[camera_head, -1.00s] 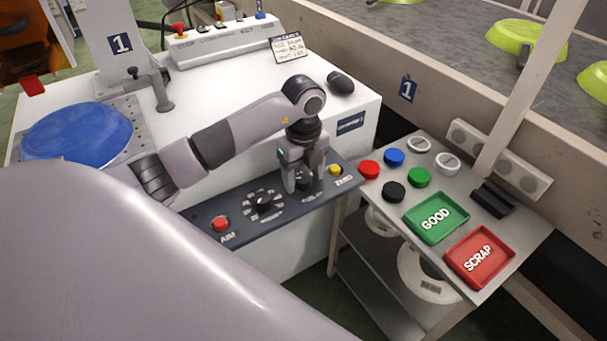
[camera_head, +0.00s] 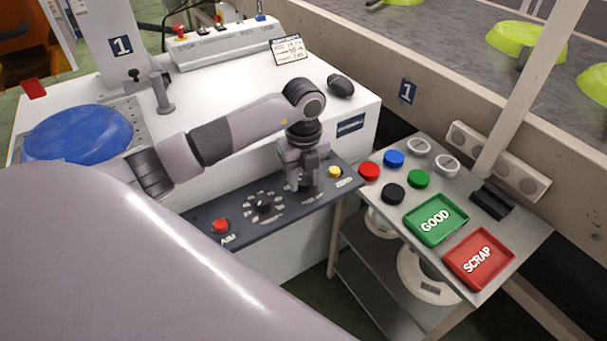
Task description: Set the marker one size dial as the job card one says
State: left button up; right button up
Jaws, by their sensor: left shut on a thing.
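My left gripper (camera_head: 304,184) points down at the dark control panel (camera_head: 237,235) on the front of the white marker machine. It is shut on the right-hand dial of the panel, which its fingers mostly hide, so its setting and label cannot be read. The other dial (camera_head: 263,204), a black knob ringed by light marks, stands clear to the left. A red AIM button (camera_head: 221,225) is at the panel's left end and a yellow ZERO button (camera_head: 335,172) at its right end. The job card (camera_head: 289,49) stands on the machine top; its small writing is hard to read. My right gripper is not in view.
A side table on the right holds several coloured round pieces, a green GOOD tray (camera_head: 436,219) and a red SCRAP tray (camera_head: 479,258). A blue pan (camera_head: 75,134) lies at the left. A dark mouse-like object (camera_head: 340,86) sits behind the gripper.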

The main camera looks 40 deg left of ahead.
pick_arm(q)
jog(key=m, duration=0.2)
jog(key=shift+m, duration=0.4)
jog(key=m, duration=0.3)
jog(key=shift+m, duration=0.3)
jog(key=m, duration=0.3)
jog(key=shift+m, duration=0.3)
jog(key=shift+m+b, duration=0.35)
jog(key=shift+m, duration=1.55)
jog(key=o, duration=1.1)
jog(key=shift+c, duration=0.2)
